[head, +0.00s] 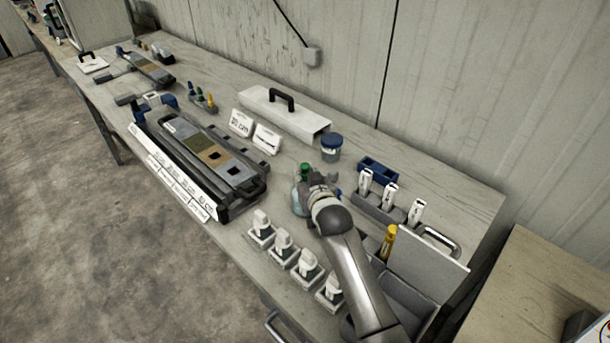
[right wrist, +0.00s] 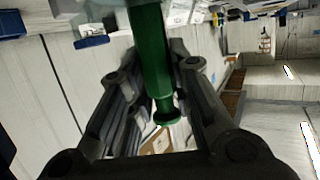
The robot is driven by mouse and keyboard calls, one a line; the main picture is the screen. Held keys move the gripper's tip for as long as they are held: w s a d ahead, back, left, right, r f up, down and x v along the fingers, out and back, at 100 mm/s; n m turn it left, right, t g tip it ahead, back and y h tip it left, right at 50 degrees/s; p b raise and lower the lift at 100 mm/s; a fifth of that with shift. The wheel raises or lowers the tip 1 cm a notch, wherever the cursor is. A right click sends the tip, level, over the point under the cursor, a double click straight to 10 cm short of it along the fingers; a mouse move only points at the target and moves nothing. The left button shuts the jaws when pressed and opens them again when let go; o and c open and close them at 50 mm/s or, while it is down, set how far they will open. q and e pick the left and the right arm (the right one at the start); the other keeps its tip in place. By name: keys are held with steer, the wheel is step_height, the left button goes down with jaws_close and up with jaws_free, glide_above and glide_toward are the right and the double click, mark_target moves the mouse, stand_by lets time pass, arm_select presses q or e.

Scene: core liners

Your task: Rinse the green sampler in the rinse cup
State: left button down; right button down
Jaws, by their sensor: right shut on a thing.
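The green sampler (right wrist: 150,60) runs between the fingers of my right gripper (head: 316,182), which is shut on it. In the head view a small green end of the sampler (head: 305,170) shows just behind and left of the gripper. A pale, see-through cup (head: 298,203), which looks like the rinse cup, stands right beside the gripper, partly hidden by it. The sampler's lower part is hidden, so I cannot tell whether it is inside the cup. My left gripper is not in view.
A blue-lidded jar (head: 331,150) stands behind the gripper. A core tray (head: 212,156) lies to the left. Several white-topped pieces (head: 282,243) line the front edge. A yellow sampler (head: 388,242) and an open case (head: 425,268) are to the right, below a blue rack (head: 378,172).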

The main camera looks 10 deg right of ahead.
steer(key=shift+r+p, duration=0.3)
steer(key=shift+r, duration=0.2)
steer(key=shift+f, duration=0.2)
steer(key=shift+f+b, duration=0.4)
steer(key=shift+f, duration=0.2)
steer(key=shift+r, duration=0.1)
steer(key=shift+r+p, duration=0.65)
steer(key=shift+p, duration=0.25)
steer(key=shift+f, duration=0.1)
